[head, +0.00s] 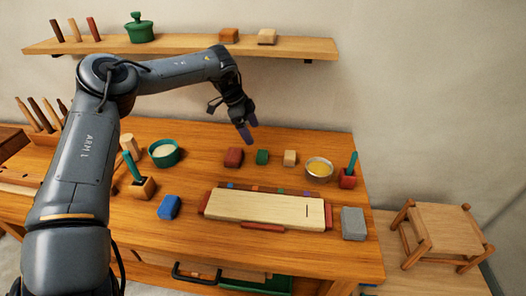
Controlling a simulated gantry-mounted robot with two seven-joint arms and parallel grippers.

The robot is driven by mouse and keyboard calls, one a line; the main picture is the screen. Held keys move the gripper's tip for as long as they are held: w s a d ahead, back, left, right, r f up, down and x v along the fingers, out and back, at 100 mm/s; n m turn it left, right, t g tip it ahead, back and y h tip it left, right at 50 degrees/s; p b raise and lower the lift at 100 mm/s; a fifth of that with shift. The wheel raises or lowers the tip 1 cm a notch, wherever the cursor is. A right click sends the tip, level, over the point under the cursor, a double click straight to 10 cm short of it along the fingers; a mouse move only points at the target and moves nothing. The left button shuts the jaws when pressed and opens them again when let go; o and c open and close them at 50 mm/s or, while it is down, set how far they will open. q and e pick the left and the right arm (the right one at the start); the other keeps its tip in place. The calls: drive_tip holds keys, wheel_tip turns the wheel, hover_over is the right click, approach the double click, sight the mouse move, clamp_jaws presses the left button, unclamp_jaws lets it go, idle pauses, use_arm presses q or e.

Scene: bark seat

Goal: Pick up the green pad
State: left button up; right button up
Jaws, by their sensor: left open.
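The green pad (262,157) is a small green block lying on the wooden workbench, between a dark red block (233,157) and a pale tan block (290,158). My left gripper (247,132) hangs above the back of the bench, up and to the left of the green pad, pointing down. It is open and empty, and it appears apart from the pad. My right gripper is not in this view.
A pale board (265,208) lies at the bench's front middle, with a blue block (169,207) left and a grey block (353,223) right. A shelf (185,44) runs above.

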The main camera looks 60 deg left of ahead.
sight(261, 154)
use_arm(q)
drive_tip(key=x, duration=0.2)
drive_tip(key=b+x, duration=0.1)
drive_tip(key=x, duration=0.1)
drive_tip(key=shift+s+d+f, duration=0.1)
drive_tip(key=shift+s+d, duration=0.15)
drive_tip(key=shift+s, duration=0.1)
drive_tip(key=shift+w+f, duration=0.25)
drive_tip(key=shift+f, duration=0.1)
drive_tip(key=b+x, duration=0.1)
drive_tip(key=x, duration=0.3)
drive_tip(key=shift+s+d+b, duration=0.2)
drive_tip(key=shift+b, duration=0.2)
drive_tip(key=shift+w+d+f, duration=0.1)
drive_tip(key=shift+w+f, duration=0.1)
drive_tip(key=shift+f, duration=0.2)
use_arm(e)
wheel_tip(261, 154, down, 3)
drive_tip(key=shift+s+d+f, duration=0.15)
use_arm(q)
drive_tip(key=c, duration=1.2)
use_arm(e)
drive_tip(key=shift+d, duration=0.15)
